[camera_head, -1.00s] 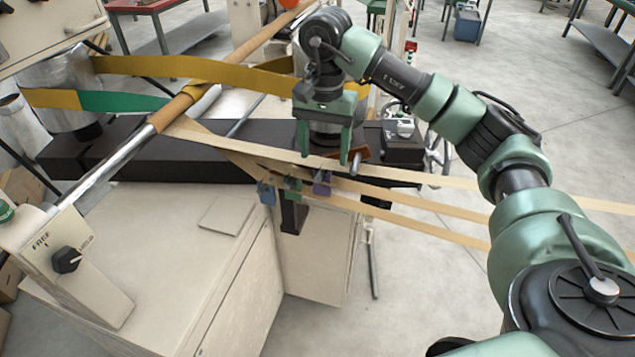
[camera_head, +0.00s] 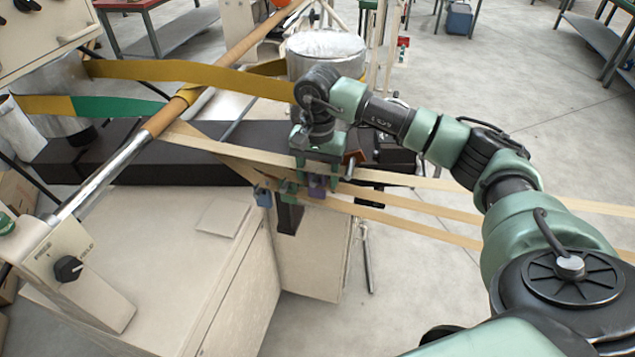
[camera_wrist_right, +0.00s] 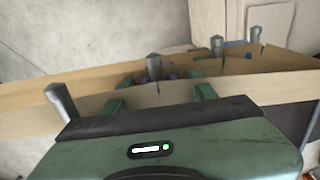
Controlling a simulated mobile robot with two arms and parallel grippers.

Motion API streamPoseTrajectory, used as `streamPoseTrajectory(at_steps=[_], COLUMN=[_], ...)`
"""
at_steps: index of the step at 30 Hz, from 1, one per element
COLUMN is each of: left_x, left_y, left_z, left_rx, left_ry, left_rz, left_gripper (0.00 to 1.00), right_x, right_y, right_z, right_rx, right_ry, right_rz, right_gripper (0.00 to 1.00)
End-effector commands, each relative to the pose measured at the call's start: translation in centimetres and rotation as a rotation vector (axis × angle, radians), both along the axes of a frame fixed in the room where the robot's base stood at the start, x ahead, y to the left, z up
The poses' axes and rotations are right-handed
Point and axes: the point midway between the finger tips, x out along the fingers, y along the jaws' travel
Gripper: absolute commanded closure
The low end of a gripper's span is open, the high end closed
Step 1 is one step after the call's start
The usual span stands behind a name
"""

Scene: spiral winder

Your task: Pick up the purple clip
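The purple clip (camera_head: 317,188) sits on the tan strips, just below my right gripper in the head view. My right gripper (camera_head: 318,172) points down over the strips with its fingers apart, close to the clip. In the right wrist view both fingers of the gripper (camera_wrist_right: 162,98) are spread on either side of a tan strip. A small part of the purple clip (camera_wrist_right: 168,74) shows beyond them, mostly hidden by the strip and a metal pin. I cannot tell whether the fingers touch the clip. My left gripper is not in view.
A green clip (camera_head: 289,188) and a blue clip (camera_head: 263,197) hang on the strips to the left of the purple one. Tan strips (camera_head: 420,217) run off to the right. A large silver roll (camera_head: 326,48) stands behind my wrist. Metal pins (camera_wrist_right: 154,68) stand near the fingers.

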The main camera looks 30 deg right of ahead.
Motion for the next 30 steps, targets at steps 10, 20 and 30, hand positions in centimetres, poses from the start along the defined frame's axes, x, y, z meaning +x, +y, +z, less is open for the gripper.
streamPoseTrajectory(at_steps=[10,20,30], left_x=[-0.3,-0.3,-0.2], left_y=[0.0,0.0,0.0], left_z=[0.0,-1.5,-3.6], left_rx=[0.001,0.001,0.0], left_ry=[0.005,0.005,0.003], left_rz=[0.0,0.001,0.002], left_gripper=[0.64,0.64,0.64], right_x=[0.0,0.0,-4.2], right_y=[0.0,0.0,4.9], right_z=[0.1,0.3,0.2], right_rx=[0.0,0.001,0.0], right_ry=[0.0,-0.002,-0.001], right_rz=[0.0,0.0,0.006], right_gripper=[1.0,1.0,1.0])
